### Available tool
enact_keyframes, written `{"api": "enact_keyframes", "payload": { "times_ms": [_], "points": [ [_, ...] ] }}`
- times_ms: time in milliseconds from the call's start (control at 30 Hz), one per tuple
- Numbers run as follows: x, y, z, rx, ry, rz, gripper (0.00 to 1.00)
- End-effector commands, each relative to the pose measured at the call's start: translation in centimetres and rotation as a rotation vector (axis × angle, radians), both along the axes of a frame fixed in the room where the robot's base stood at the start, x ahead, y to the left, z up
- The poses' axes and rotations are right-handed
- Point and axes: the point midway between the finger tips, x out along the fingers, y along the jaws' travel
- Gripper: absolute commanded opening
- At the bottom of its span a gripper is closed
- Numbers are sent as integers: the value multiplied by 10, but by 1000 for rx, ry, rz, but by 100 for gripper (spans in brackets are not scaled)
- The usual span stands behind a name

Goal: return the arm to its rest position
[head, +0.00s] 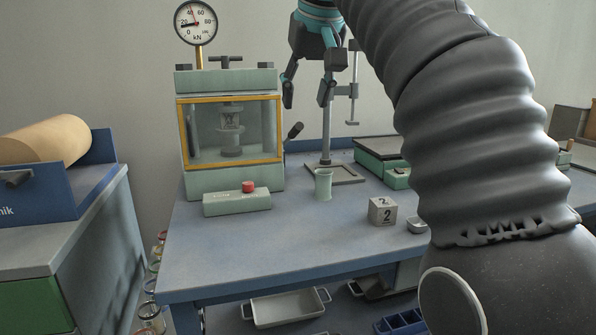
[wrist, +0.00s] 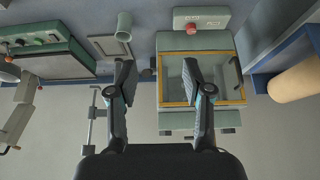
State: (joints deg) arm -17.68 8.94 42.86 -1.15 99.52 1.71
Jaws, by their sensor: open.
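My gripper (head: 307,94) hangs in the air at the top middle of the head view, fingers pointing down, apart and empty. It is above the bench, in front of the back wall, right of the press (head: 230,128). In the wrist view my gripper (wrist: 158,78) also shows its two fingers spread with nothing between them. That view is upside down, with the bench (wrist: 145,45) along its upper part. My dark ribbed arm fills the right of the head view and hides part of the bench.
On the bench (head: 240,245) stand a control box with a red button (head: 237,203), a green cup (head: 323,185), a cube marked 2 (head: 382,211), a small metal dish (head: 417,225) and a stand (head: 327,160). A white tray (head: 286,309) lies below. The front left bench top is clear.

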Motion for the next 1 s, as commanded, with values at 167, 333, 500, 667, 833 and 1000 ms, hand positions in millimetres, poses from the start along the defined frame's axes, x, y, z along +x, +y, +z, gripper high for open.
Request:
{"api": "enact_keyframes", "payload": {
  "times_ms": [167, 333, 500, 667, 833, 1000],
  "points": [
    [-6, -13, -6, 0, -2, -18, 50],
    [-13, -24, -18, -1, 0, -34, 50],
    [-28, -40, -38, -2, 0, -57, 50],
    [-50, -62, -73, -2, 1, -89, 50],
    [-80, -84, -119, -2, 3, -125, 50],
    [-114, -104, -173, -1, 4, -162, 50]
  ]
}}
